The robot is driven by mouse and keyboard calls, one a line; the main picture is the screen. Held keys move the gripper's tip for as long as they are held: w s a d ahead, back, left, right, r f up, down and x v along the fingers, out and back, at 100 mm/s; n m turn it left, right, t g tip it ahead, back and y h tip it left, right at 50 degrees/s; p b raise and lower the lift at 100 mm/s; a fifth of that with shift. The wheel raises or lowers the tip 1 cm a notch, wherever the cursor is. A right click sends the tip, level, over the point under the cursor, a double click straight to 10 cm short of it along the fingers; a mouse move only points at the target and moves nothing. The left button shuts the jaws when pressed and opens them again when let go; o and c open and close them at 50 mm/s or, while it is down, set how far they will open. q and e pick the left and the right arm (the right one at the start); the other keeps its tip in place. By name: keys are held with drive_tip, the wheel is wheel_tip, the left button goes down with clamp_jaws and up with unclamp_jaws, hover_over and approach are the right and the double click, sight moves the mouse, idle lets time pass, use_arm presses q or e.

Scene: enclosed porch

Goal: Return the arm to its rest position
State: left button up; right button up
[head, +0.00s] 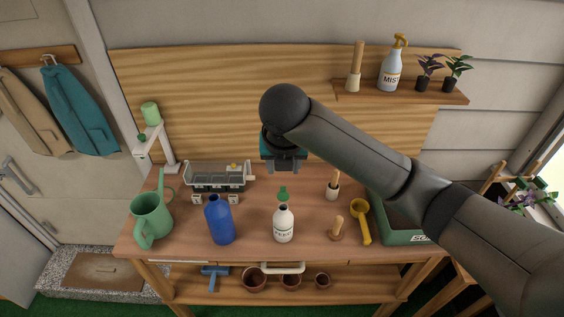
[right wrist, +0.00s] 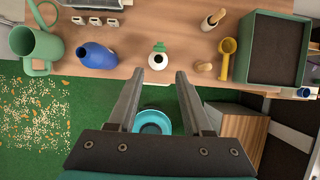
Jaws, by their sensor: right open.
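My right arm (head: 360,145) reaches in from the right in the head view and bends down over the potting bench (head: 262,190). Its gripper (head: 287,168) hangs above the back part of the bench in that view, partly hidden by the wrist. In the right wrist view the two fingers of the gripper (right wrist: 159,74) are spread apart with nothing held between them. A white feed bottle (head: 284,224) with a green top stands below it on the bench; it also shows beyond the fingertips in the right wrist view (right wrist: 158,61). My left gripper is in neither view.
A blue bottle (head: 219,222), green watering can (head: 151,221) and metal tray (head: 218,178) stand to the left. A yellow scoop (head: 360,222) and green soil box (head: 401,226) are to the right. A shelf (head: 440,94) holds a mister and plants.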

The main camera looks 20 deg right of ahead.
drive_tip(key=s+a+f+m+y, duration=0.3)
drive_tip(key=s+a+f+m, duration=0.2)
drive_tip(key=s+f+m, duration=0.6)
drive_tip(key=s+d+f+m, duration=0.1)
drive_tip(key=s+d+m, duration=0.2)
drive_tip(key=s+m, duration=0.3)
drive_tip(key=s+d+f+m+g+h, duration=0.1)
drive_tip(key=s+d+m, duration=0.1)
drive_tip(key=s+m, duration=0.35)
drive_tip(key=s+d+f+m, duration=0.1)
drive_tip(key=s+d+m, duration=0.25)
drive_tip(key=m, duration=0.55)
wheel_tip(320, 180, down, 34)
drive_tip(key=s+a+g+b, duration=0.1)
drive_tip(key=s+g+b, duration=0.1)
drive_tip(key=b, duration=1)
drive_tip(key=s+f+b, duration=0.3)
drive_tip(key=s+f, duration=0.2)
drive_tip(key=f, duration=0.3)
drive_tip(key=s+d+f+b, duration=0.1)
drive_tip(key=s+f+b, duration=0.3)
drive_tip(key=f, duration=0.4)
drive_tip(key=s+d+f+n+b, duration=0.1)
drive_tip(key=s+f+b, duration=0.3)
drive_tip(key=s+f, duration=0.2)
wheel_tip(320, 180, down, 2)
drive_tip(key=shift+s+d+f+g+h, duration=0.15)
drive_tip(key=shift+d+f+g+h, duration=0.15)
drive_tip(key=shift+g, duration=0.1)
